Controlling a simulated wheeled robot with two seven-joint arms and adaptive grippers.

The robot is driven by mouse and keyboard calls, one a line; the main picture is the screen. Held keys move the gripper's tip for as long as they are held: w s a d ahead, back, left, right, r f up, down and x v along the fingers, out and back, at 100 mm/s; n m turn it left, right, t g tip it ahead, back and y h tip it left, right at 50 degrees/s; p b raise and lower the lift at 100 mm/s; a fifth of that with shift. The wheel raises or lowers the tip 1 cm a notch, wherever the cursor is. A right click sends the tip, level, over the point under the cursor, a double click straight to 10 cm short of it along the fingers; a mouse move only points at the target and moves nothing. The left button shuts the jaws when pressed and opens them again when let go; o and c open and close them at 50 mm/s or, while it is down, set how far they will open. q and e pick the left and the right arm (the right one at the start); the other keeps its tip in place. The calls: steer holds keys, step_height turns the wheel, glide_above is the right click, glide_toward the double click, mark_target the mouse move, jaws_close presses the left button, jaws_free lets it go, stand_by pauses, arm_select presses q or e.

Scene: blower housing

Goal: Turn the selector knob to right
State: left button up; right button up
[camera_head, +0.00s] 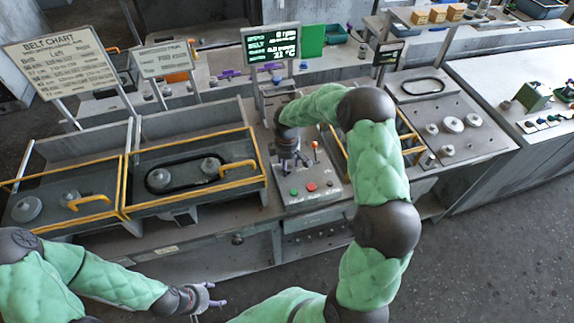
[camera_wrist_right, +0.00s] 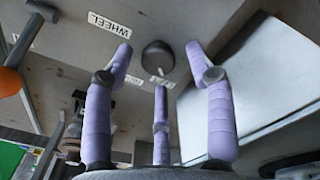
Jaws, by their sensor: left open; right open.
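The selector knob (camera_wrist_right: 158,57) is a dark round knob on a grey panel in the right wrist view, with small labels beside it. In the head view my right gripper hides it. My right gripper (camera_head: 288,166) is over the control panel (camera_head: 321,198), pointing down. In the right wrist view its purple fingers (camera_wrist_right: 158,62) are open and spread around the knob's position. The knob appears between the fingertips; I cannot tell whether they touch it. My left gripper (camera_head: 212,299) is open and empty, low in front of the bench.
The panel bears a green button (camera_head: 293,191), a red button (camera_head: 311,187) and an orange-tipped lever (camera_head: 315,146). A WHEEL label (camera_wrist_right: 109,23) is near the knob. Yellow-railed belt housings (camera_head: 196,187) stand left; a lit display (camera_head: 271,43) stands behind.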

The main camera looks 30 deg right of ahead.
steer(key=shift+w+f, duration=0.1)
steer(key=shift+f, duration=0.25)
steer(key=c, duration=1.1)
